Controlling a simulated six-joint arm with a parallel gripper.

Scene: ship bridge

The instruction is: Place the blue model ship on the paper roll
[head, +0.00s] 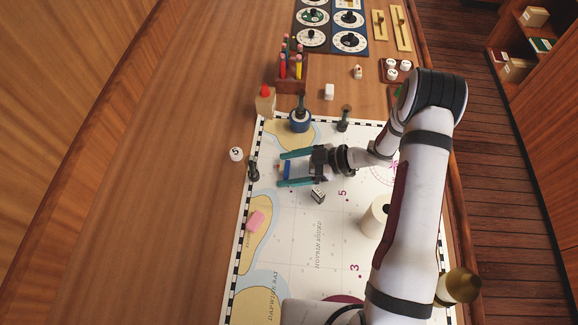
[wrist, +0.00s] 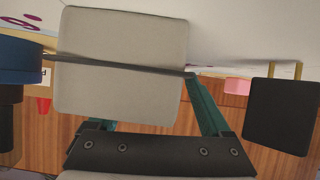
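The blue model ship (head: 287,170) shows as a small blue and pale grey piece between the teal fingers of my gripper (head: 296,169), which is over the chart. In the wrist view a pale grey block (wrist: 120,90) fills the space between the fingers and hides most of the left one; a thin dark bar crosses it. The fingers appear shut on it; the exact contact is hidden. The paper roll (head: 374,217) is a cream cylinder with a dark hole, standing on the chart right of and nearer than my gripper, partly hidden by my arm.
A navy round object (head: 300,121) with a dark stem stands beyond my gripper. A dark stand (head: 253,172), a small metal piece (head: 318,196) and a pink block (head: 256,221) lie nearby. A pencil holder (head: 291,75) and dials (head: 333,28) are farther back. The chart's near middle is clear.

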